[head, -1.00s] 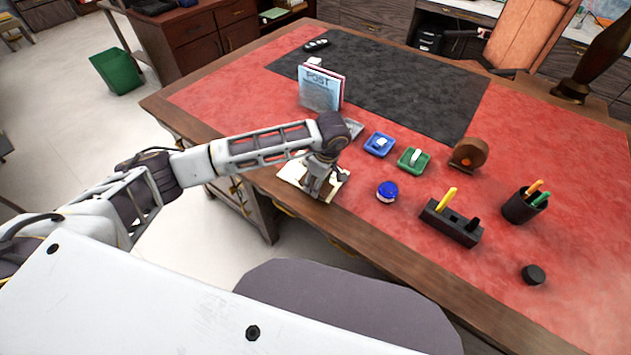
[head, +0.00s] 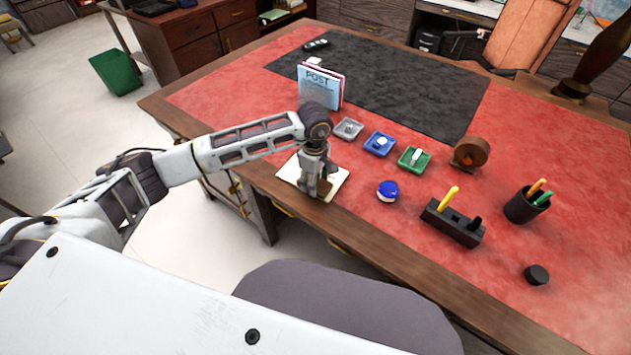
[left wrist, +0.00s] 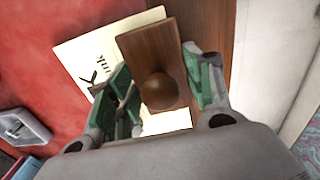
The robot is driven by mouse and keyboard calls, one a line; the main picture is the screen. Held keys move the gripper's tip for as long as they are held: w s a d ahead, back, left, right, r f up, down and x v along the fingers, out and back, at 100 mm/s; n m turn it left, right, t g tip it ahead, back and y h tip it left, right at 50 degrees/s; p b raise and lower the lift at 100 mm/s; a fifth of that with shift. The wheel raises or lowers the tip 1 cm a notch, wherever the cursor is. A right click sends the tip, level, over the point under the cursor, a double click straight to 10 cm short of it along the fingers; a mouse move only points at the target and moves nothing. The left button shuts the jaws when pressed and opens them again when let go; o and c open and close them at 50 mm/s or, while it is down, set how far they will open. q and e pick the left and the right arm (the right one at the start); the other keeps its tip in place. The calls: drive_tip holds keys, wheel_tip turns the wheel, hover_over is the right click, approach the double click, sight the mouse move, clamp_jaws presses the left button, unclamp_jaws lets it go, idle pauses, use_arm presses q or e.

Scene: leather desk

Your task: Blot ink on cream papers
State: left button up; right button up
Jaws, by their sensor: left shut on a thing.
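My left gripper (head: 316,186) is low over the cream papers (head: 336,186) at the near left edge of the desk. In the left wrist view its fingers (left wrist: 165,95) are shut on the round knob of a wooden blotter (left wrist: 150,52). The blotter's brown base lies over part of the cream papers (left wrist: 82,55); I cannot tell whether it touches them. Dark ink strokes show on the paper beside the blotter. In the head view the gripper hides most of the blotter. My right gripper is not in view.
Grey (head: 348,128), blue (head: 379,143) and green (head: 414,159) trays stand right of the gripper. A blue round item (head: 387,191), a black holder (head: 452,222), a pen cup (head: 525,205) and a blue POST rack (head: 319,88) also stand on the red desk (head: 560,160).

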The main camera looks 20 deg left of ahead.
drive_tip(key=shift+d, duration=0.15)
use_arm(q)
drive_tip(key=shift+w+a+h+b, duration=0.1)
drive_tip(key=shift+a+h+b, duration=0.25)
drive_tip(key=shift+h+b, duration=0.35)
drive_tip(key=shift+g+h, duration=0.3)
drive_tip(key=shift+h, duration=0.1)
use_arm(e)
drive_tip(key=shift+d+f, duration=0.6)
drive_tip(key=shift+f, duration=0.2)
use_arm(q)
drive_tip(key=shift+d+y, duration=0.4)
drive_tip(key=shift+y, duration=0.7)
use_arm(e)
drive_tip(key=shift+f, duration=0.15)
